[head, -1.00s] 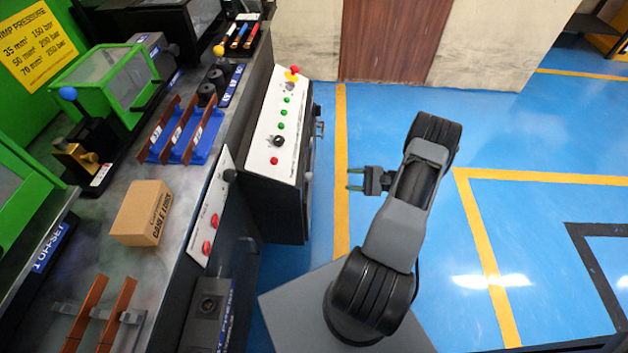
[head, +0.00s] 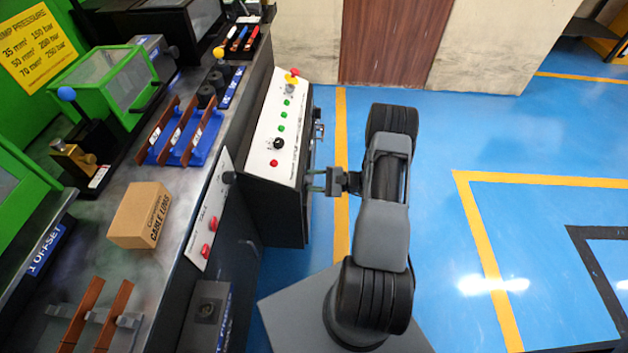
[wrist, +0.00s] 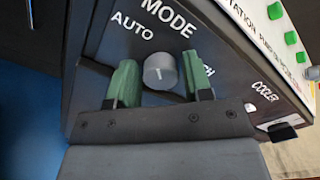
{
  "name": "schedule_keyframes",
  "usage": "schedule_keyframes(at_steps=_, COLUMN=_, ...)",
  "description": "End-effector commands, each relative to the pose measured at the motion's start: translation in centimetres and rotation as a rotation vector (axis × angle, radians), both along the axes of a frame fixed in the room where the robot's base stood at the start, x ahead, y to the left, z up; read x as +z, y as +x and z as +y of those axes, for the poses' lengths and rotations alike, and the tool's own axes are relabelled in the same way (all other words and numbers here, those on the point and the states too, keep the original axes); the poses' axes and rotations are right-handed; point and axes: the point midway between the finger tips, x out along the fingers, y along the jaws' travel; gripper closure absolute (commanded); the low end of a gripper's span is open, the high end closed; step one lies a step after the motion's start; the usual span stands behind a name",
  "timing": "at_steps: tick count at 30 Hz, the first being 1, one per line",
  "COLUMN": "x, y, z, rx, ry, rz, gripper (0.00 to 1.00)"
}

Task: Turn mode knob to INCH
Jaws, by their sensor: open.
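The mode knob (wrist: 160,72) is a round grey knob on the dark side face of the control box, under the white word MODE. AUTO is printed to its left. The label to its right is mostly hidden by a finger, with only its end showing. A short pale mark on the knob points roughly straight up in the wrist view. My gripper (wrist: 160,85) is open, with one green finger on each side of the knob; I cannot tell whether they touch it. In the head view my gripper (head: 317,181) is at the box's right side, and the knob is hidden there.
The control box (head: 272,200) has a sloped white top panel with green buttons (head: 283,115), a black knob (head: 279,144) and a red button (head: 273,163). A COOLER label and dark switch (wrist: 283,131) lie right of the mode knob. Blue floor (head: 440,130) is free to the right.

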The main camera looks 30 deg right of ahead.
Motion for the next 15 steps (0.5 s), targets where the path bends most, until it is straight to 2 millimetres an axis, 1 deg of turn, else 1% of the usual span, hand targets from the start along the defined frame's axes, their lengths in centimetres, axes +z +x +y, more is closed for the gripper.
schedule_keyframes(at_steps=6, x=0.01, y=0.0, z=0.01, rx=0.0, ry=0.0, rz=0.0, gripper=0.54)
schedule_keyframes(at_steps=8, x=0.01, y=0.0, z=0.01, rx=0.0, ry=0.0, rz=0.0, gripper=0.59)
schedule_keyframes(at_steps=15, x=0.0, y=-0.02, z=0.0, rx=0.0, ry=0.0, rz=0.0, gripper=0.82)
